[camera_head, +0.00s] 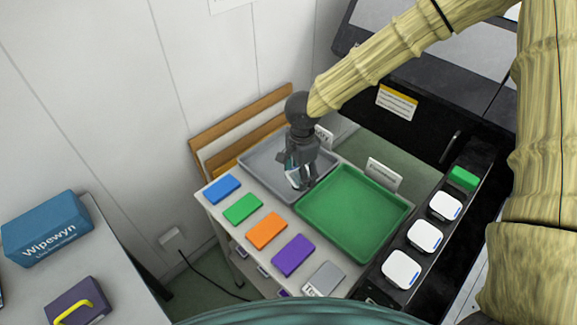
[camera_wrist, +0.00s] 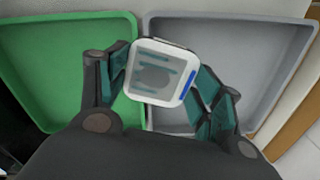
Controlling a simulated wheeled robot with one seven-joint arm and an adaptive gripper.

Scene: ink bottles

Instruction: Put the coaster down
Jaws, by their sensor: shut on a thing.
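My gripper (camera_head: 300,170) is shut on a white, rounded-square piece, which I take to be the coaster (camera_wrist: 158,76). In the wrist view its pale face shows a grey round patch, teal streaks and a blue mark at one edge. One finger grips each side of it. In the head view the coaster (camera_head: 293,181) is mostly hidden by the fingers. It appears over the grey tray (camera_head: 258,157), near the side facing the green tray (camera_head: 350,232). In the wrist view it lies across the line between the two trays. I cannot tell its height.
Blue, green, orange, purple (camera_head: 293,255) and grey blocks line the table's front edge. Three white rounded squares (camera_head: 424,236) and a green block (camera_head: 463,178) sit on a black ledge at right. A label card (camera_head: 384,174) stands behind the green tray. Both trays look empty.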

